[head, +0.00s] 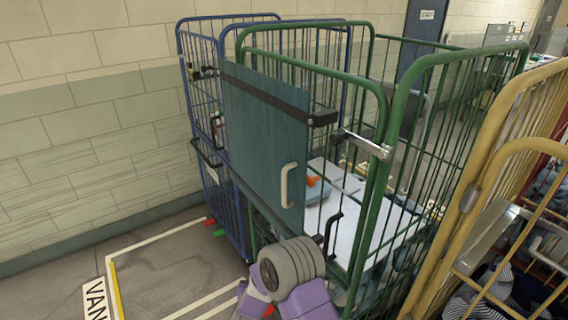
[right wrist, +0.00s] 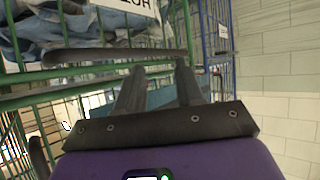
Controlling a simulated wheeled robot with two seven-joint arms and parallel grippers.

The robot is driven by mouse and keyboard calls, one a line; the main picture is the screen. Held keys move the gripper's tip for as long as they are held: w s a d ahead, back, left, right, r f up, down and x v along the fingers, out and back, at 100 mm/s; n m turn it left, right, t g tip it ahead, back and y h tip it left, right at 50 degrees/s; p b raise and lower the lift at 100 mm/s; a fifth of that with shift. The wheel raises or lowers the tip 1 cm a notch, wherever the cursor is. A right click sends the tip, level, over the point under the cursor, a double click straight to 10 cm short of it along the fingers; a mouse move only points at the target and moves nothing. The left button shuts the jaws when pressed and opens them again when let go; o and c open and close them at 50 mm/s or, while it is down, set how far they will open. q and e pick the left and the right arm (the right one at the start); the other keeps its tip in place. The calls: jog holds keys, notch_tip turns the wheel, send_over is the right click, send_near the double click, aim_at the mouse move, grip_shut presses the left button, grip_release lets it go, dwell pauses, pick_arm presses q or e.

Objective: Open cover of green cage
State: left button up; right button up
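The green cage (head: 375,215) stands in the middle of the head view. Its upper cover, a teal panel (head: 255,125) with a pale handle (head: 287,185) and a black latch block (head: 323,118), stands at its left front. The panel's right edge is apart from the front right post, leaving a gap. A metal latch (head: 366,146) sits on that post. My right gripper (right wrist: 162,72) shows in the right wrist view with its fingers apart. They are just beside a dark bar (right wrist: 110,56), and no grip on it shows. My left gripper is not in view.
A blue cage (head: 192,65) stands behind left, against the brick wall. A yellow cage (head: 470,180) stands close on the right. A white board (head: 345,245) and items lie inside the green cage. Floor at the left front is clear, with white marking lines.

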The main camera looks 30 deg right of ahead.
jog(key=w+d+r+m+h+p, duration=0.2)
jog(key=r+h, duration=0.1)
jog(key=r, duration=0.6)
jog(key=w+d+r+m+h+p, duration=0.1)
jog(key=r+h+p, duration=0.15)
jog(key=r, duration=0.65)
notch_tip(320, 180, up, 15)
jog(key=m+g+h+p, duration=0.5)
jog(key=p, duration=0.1)
send_over(284, 207)
jog(key=shift+w+d, duration=0.2)
jog(key=shift+w, duration=0.1)
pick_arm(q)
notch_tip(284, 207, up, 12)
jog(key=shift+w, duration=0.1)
pick_arm(e)
grip_shut()
jog(key=shift+f, duration=0.1)
